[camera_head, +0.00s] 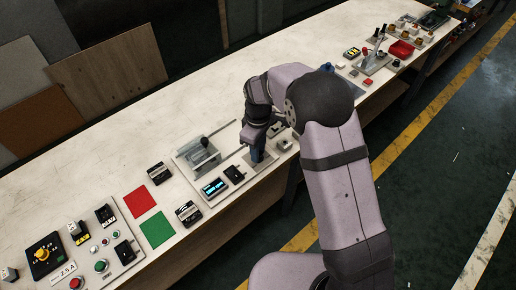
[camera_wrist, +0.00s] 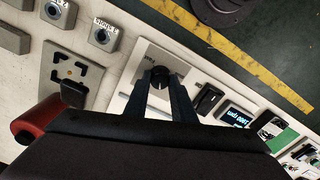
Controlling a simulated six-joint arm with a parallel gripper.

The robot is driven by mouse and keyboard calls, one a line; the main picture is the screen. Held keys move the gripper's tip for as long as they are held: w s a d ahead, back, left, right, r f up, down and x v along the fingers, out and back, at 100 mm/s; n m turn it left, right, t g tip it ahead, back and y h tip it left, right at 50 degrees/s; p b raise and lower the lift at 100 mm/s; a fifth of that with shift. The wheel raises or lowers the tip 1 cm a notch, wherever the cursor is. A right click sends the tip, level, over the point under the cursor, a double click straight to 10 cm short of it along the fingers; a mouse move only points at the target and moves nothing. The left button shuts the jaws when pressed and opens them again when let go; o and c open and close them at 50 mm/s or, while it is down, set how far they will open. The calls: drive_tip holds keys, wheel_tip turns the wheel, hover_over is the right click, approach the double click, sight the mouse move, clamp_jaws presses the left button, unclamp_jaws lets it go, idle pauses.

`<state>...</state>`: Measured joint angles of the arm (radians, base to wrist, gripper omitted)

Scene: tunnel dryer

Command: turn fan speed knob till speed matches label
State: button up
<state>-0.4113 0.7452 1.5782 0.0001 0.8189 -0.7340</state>
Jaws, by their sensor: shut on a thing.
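My gripper (camera_head: 257,160) reaches down over a light plate at the front edge of the bench in the head view. In the wrist view my gripper (camera_wrist: 160,82) has its two fingers on either side of a round black knob (camera_wrist: 158,77), shut on it. The knob sits on a pale plate (camera_wrist: 146,52) with small printed text that I cannot read surely. A small display (camera_head: 214,187) with lit blue characters stands left of the gripper; it also shows in the wrist view (camera_wrist: 236,117). Its reading is too small to be certain.
A black switch block (camera_head: 234,174) lies between display and gripper. A clear fixture with a rod (camera_head: 200,153) stands behind. Red (camera_head: 139,200) and green (camera_head: 157,229) squares lie to the left. Grey button boxes (camera_wrist: 103,34) stand near the knob plate.

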drive_tip(key=m, duration=0.5)
drive_tip(key=shift+m+p, duration=0.3)
drive_tip(key=shift+p, duration=0.1)
drive_tip(key=m, duration=0.4)
drive_tip(key=shift+m, duration=0.4)
drive_tip(key=o, duration=1.1)
drive_tip(key=shift+c, duration=0.2)
drive_tip(key=shift+r, duration=0.1)
drive_tip(key=shift+r+b, duration=0.55)
drive_tip(key=shift+r, duration=3.05)
drive_tip(key=shift+w, duration=0.1)
